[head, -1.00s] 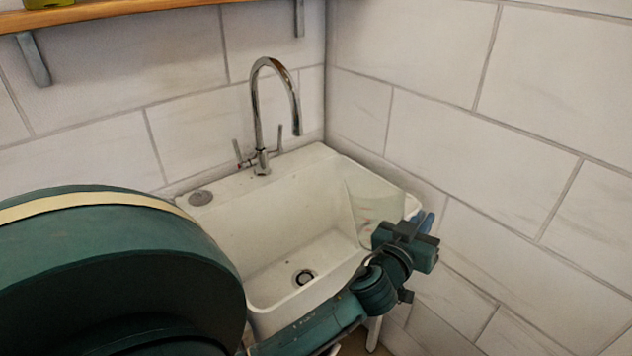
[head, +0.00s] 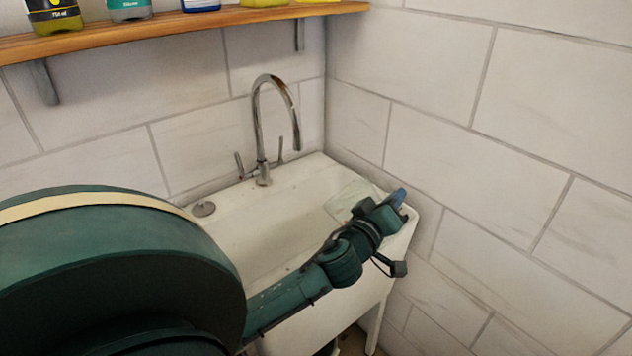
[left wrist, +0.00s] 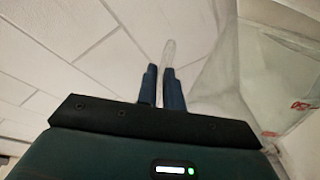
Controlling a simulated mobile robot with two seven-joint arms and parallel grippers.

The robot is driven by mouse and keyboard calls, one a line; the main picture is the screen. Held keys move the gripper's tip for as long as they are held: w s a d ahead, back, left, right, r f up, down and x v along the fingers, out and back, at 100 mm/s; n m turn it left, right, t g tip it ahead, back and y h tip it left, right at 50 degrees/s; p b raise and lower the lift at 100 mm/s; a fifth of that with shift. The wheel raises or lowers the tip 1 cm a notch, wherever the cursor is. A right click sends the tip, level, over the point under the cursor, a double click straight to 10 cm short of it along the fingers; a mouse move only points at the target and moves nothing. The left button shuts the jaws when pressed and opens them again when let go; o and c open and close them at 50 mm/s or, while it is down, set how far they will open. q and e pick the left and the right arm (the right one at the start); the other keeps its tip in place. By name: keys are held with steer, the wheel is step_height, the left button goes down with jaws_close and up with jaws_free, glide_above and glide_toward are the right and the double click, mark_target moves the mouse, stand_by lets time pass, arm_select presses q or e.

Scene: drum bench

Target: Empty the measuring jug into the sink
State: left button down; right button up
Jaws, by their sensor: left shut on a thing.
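The clear measuring jug (head: 347,203) is over the right end of the white sink (head: 350,302), partly hidden behind my left gripper (head: 396,200). It looks tilted in the head view. In the left wrist view the see-through jug (left wrist: 262,75) fills the right side, with red marking at the far right. My left gripper (left wrist: 162,90) is shut on the jug's clear handle (left wrist: 168,55), which stands up between the blue fingertips. I cannot tell whether any liquid is in the jug. My right gripper is not in view.
A chrome tap (head: 262,130) stands at the sink's back edge, left of the jug. A wooden shelf (head: 180,27) with bottles runs above it. The tiled wall (head: 480,170) is close right of my gripper. My left arm hides part of the basin.

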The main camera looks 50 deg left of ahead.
mark_target(375, 192)
arm_select(q)
steer(key=shift+a+r+n, duration=0.25)
steer(key=shift+r+n, duration=0.05)
steer(key=shift+s+a+f+n+b, duration=0.15)
steer(key=shift+a+f+n+b, duration=0.35)
steer(key=shift+n, duration=0.1)
steer(key=shift+a+n, duration=0.25)
steer(key=shift+n, duration=0.05)
steer(key=shift+s+a+r+n, duration=0.1)
steer(key=shift+a+n, duration=0.2)
steer(key=shift+n, duration=0.1)
steer(key=shift+a+r+n, duration=0.1)
steer(key=shift+a+n, duration=0.2)
steer(key=shift+a, duration=0.1)
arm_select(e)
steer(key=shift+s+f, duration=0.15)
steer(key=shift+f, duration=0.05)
arm_select(q)
steer(key=shift+s+a+n, duration=0.15)
steer(key=shift+a+n, duration=0.15)
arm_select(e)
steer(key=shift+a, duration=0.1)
